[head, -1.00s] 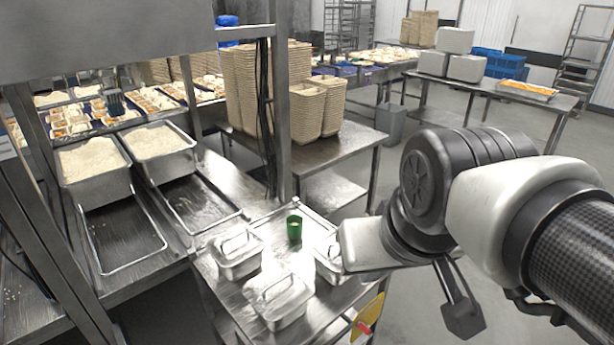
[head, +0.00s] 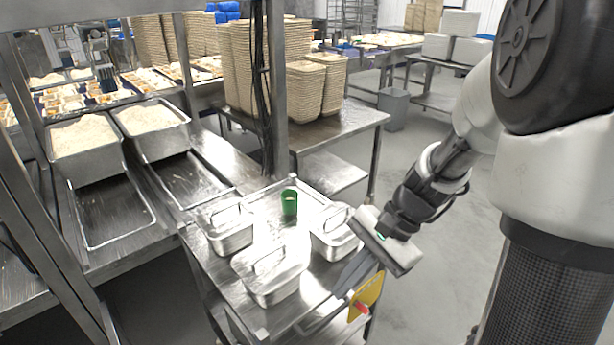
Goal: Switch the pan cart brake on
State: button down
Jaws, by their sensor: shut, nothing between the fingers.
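The pan cart (head: 222,268) is a steel cart at the centre bottom, holding lidded pans. Its brake is a yellow plate (head: 371,289) with a red handle (head: 361,308) at the cart's right front side. My gripper (head: 345,284) comes down from the right, over the cart's right edge. Its grey fingers are shut and empty and point down and left, close to the upper left of the yellow plate. I cannot tell whether they touch the plate or handle. The handle is only partly visible and its setting is unclear.
Lidded steel pans (head: 272,272) and a green cup (head: 289,202) stand on the cart top. Rice bins (head: 82,140) and empty trays (head: 112,212) are at left. Stacked tan containers (head: 318,100) stand on a table behind. The floor to the right is open.

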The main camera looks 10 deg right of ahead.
aim_at(366, 310)
jog(key=w+d+f+m+t+b, duration=0.1)
jog(key=d+f+m+t+b, duration=0.3)
jog(key=f+m, duration=0.7)
jog(key=w+d+f+m+t+b, duration=0.1)
jog(key=d+f+m+t+b, duration=0.3)
jog(key=f, duration=1.4)
jog(key=w+d+f+m+t+b, duration=0.1)
jog(key=d+f+m+t+b, duration=0.3)
jog(key=f+m+t, duration=0.6)
notch_tip(366, 310, down, 4)
jog(key=m+b, duration=0.1)
jog(key=m, duration=0.7)
jog(key=shift+w+d+f+m+t, duration=0.2)
jog(key=shift+d+m+t, duration=0.1)
jog(key=shift+d+m, duration=0.1)
jog(key=shift+r, duration=0.1)
jog(key=w+r, duration=0.2)
jog(key=w, duration=0.9)
jog(key=shift+w+a+r+p, duration=0.2)
jog(key=shift+r+p, duration=0.1)
jog(key=shift+p, duration=0.15)
